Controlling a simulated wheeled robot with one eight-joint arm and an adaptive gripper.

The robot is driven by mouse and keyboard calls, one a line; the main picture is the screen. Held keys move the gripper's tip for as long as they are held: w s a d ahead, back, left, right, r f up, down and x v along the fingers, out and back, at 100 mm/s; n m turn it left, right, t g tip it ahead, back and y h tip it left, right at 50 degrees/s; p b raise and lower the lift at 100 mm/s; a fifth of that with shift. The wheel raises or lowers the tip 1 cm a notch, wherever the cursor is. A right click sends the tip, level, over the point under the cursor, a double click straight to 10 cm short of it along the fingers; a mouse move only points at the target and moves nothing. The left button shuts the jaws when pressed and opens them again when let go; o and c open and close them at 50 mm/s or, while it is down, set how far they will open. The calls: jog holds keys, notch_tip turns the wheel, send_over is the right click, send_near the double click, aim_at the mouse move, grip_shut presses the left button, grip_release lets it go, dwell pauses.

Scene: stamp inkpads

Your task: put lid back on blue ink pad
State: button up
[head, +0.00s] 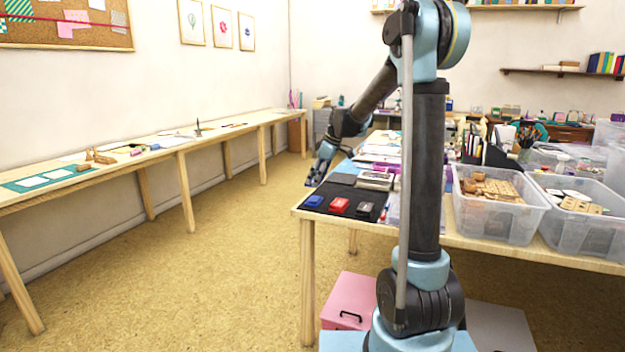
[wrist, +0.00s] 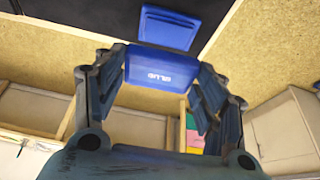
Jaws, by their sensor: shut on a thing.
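My gripper (head: 310,182) hangs above the front left corner of the table in the head view. In the wrist view my gripper (wrist: 164,62) is shut on a blue lid (wrist: 162,72) whose lettering looks like "BLUE" upside down. The blue ink pad (head: 314,201) lies on the black mat (head: 330,192), below my gripper in the head view. In the wrist view the blue ink pad (wrist: 167,30) shows just beyond the lid, with a gap of picture between them. The held lid is too small to make out clearly in the head view.
A red ink pad (head: 339,205) and a dark ink pad (head: 365,209) lie to the right of the blue one. Behind them is a grey stack (head: 375,180). Clear bins (head: 497,215) stand further right. The table edge is close on the left.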

aim_at(314, 198)
jog(key=shift+d, duration=0.1)
jog(key=shift+f, duration=0.1)
jog(key=shift+s+f, duration=0.15)
jog(key=shift+f, duration=2.5)
jog(key=shift+f, duration=0.55)
dwell(1.0)
jog(key=o, duration=0.9)
jog(key=shift+o, duration=1.3)
